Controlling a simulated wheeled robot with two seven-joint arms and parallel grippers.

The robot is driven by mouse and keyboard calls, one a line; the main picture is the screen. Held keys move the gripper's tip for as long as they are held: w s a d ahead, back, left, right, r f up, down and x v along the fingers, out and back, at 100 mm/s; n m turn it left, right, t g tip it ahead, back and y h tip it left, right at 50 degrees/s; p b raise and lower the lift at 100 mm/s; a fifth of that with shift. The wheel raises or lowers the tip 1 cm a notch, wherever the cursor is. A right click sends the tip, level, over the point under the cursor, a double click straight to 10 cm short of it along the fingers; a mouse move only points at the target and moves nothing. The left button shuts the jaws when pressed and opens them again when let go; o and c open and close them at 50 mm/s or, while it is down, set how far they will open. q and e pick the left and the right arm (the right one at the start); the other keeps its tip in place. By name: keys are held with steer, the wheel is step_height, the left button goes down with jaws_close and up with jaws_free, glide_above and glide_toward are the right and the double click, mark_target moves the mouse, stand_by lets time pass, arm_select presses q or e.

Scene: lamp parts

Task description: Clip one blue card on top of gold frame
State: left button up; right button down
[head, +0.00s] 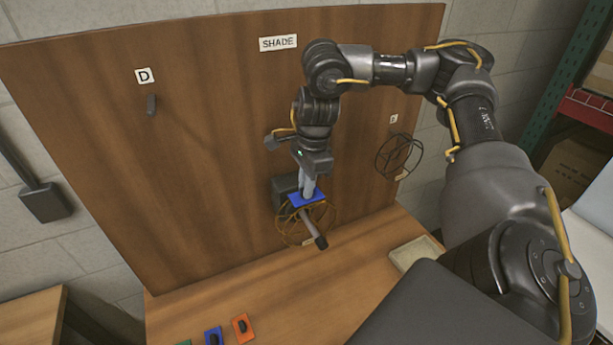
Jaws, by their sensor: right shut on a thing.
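The gold frame (283,228), a round wire cage, is mounted on the front of the wooden board around a dark rod. My right gripper (307,190) points down and is shut on a blue card (297,199). The card is held roughly flat at the upper edge of the gold frame. I cannot tell whether it touches the frame or is clipped to it. The gripper and card hide part of the frame's top. Another blue card (209,335) with a dark clip lies on the table at the bottom. My left gripper is not in view.
An orange card (239,333) and a green card (184,343) lie beside the second blue card. A black wire frame (383,160) hangs on the board's right. A bare peg (151,106) is under label D. A shallow tray (398,262) sits at the table's right.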

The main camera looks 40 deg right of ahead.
steer(key=shift+w+r, duration=0.1)
steer(key=c, duration=1.8)
jaws_free()
steer(key=shift+c, duration=0.2)
steer(key=o, duration=0.5)
step_height(320, 180, up, 11)
steer(key=d, duration=0.1)
steer(key=shift+s+d, duration=0.15)
steer(key=shift+s, duration=0.15)
steer(key=shift+f, duration=0.2)
